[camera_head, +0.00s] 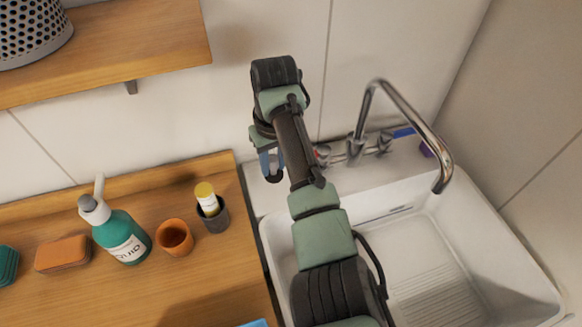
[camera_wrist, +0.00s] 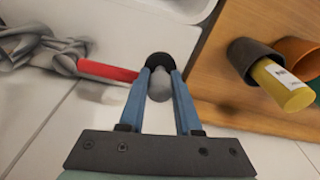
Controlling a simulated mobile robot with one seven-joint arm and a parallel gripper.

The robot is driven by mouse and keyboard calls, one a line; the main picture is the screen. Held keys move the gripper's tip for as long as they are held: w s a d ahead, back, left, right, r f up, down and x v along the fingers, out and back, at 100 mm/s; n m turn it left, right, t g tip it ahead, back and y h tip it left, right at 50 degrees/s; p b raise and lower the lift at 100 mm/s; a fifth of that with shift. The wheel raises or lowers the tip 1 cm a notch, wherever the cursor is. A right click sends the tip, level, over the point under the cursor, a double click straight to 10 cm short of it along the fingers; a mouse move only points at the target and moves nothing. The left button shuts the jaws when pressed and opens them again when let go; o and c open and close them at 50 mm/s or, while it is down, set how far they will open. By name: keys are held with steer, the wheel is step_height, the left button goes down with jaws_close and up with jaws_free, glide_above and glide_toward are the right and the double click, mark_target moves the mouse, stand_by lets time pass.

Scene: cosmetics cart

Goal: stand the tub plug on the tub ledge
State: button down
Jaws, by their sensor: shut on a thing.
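The tub plug (camera_wrist: 160,61) shows in the wrist view as a black round disc with a grey knob between my fingertips. My gripper (camera_wrist: 160,82) is shut on the knob with its two blue fingers. In the head view my gripper (camera_head: 268,164) points down over the left back corner of the white tub, and the plug (camera_head: 274,179) shows as a small dark shape below the fingers. The white tub ledge (camera_wrist: 120,40) lies behind and under the plug in the wrist view. I cannot tell whether the disc touches the ledge.
The chrome faucet (camera_head: 355,148) and its red-marked tap handle (camera_head: 322,153) stand right of my gripper. A wooden counter (camera_head: 200,270) on the left holds a dark cup (camera_head: 217,219) with a yellow-capped tube, an orange cup (camera_head: 175,238) and a green bottle (camera_head: 125,240).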

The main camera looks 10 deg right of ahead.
mark_target(275, 177)
step_height(275, 177, down, 6)
steer(key=shift+f, duration=0.25)
steer(key=shift+f, duration=0.1)
steer(key=c, duration=0.6)
jaws_free()
steer(key=r, duration=0.4)
steer(key=s+r, duration=0.1)
steer(key=r, duration=0.7)
steer(key=shift+s+d+r+b, duration=0.1)
steer(key=shift+s+d+b, duration=0.1)
steer(key=shift+d+b, duration=0.1)
